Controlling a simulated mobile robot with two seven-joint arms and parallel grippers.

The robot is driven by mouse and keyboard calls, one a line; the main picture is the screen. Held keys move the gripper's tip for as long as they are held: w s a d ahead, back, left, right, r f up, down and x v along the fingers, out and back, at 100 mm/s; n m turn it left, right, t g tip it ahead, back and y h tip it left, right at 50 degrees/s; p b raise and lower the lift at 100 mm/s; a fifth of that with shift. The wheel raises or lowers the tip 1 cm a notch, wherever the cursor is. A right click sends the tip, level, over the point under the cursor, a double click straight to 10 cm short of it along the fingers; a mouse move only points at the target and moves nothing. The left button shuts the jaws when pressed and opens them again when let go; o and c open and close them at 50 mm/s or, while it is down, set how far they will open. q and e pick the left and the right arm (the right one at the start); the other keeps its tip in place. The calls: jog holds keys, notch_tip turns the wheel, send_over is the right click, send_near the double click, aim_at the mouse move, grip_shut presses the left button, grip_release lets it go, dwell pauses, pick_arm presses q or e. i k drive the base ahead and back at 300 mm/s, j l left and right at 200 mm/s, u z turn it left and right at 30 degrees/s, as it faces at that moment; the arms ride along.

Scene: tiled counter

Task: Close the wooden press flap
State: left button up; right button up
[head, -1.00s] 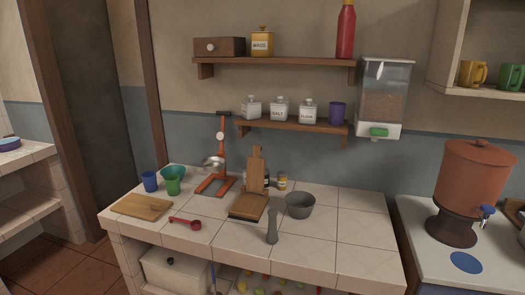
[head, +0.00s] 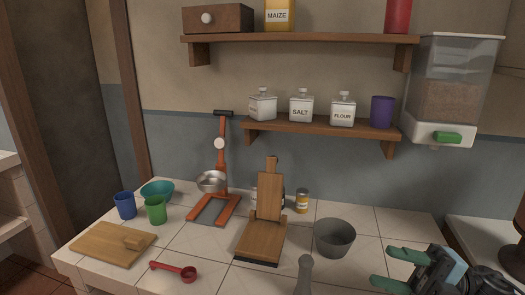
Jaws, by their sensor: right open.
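The wooden press (head: 261,240) stands on the tiled counter, near the middle of the head view. Its flap (head: 269,192) is raised, standing nearly upright at the back of the flat wooden base. My right gripper (head: 385,268) is at the lower right, over the right part of the counter. Its green-tipped fingers are apart and empty, pointing left, and it is well to the right of the press. My left gripper is out of the picture.
A grey bowl (head: 334,238) and a grey pestle (head: 304,275) stand between my right gripper and the press. A small jar (head: 302,201) is behind. Shelves hang above.

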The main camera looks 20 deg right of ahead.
aim_at(270, 183)
jog(key=i, duration=1.3)
